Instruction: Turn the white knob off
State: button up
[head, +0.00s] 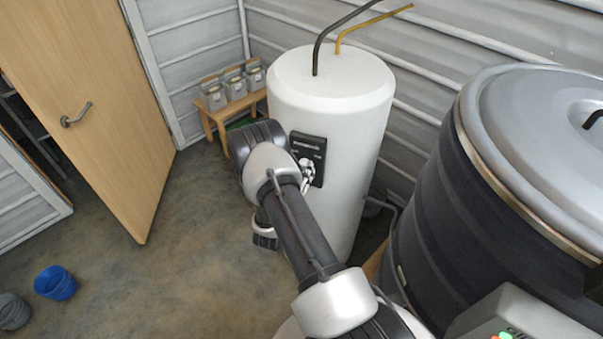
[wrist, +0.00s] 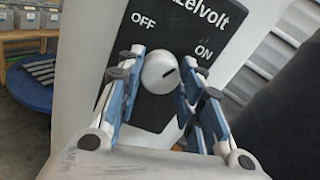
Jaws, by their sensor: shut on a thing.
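The white knob (wrist: 157,74) sits on a black panel (wrist: 150,112) marked OFF at upper left and ON at upper right. In the head view the black panel (head: 318,148) is on the front of a white cylindrical tank (head: 345,100). My gripper (head: 306,172) is at this panel, and my arm hides part of the tank there.
A large dark vat (head: 440,200) with a grey lid stands close on the right. A small wooden bench (head: 213,118) with containers is behind the tank to the left. A wooden door (head: 90,100) is at left. Buckets, one blue (head: 56,283), stand on otherwise clear floor.

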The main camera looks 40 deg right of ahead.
jog(key=n, duration=0.3)
jog(key=shift+n+b, duration=0.4)
jog(key=n, duration=0.3)
jog(key=shift+n, duration=0.3)
jog(key=n, duration=0.6)
jog(key=shift+n+b, duration=0.3)
jog(key=shift+b, duration=0.1)
jog(key=o, duration=1.1)
jog(key=shift+c, duration=0.2)
jog(key=shift+s, duration=0.1)
jog(key=v, duration=1.2)
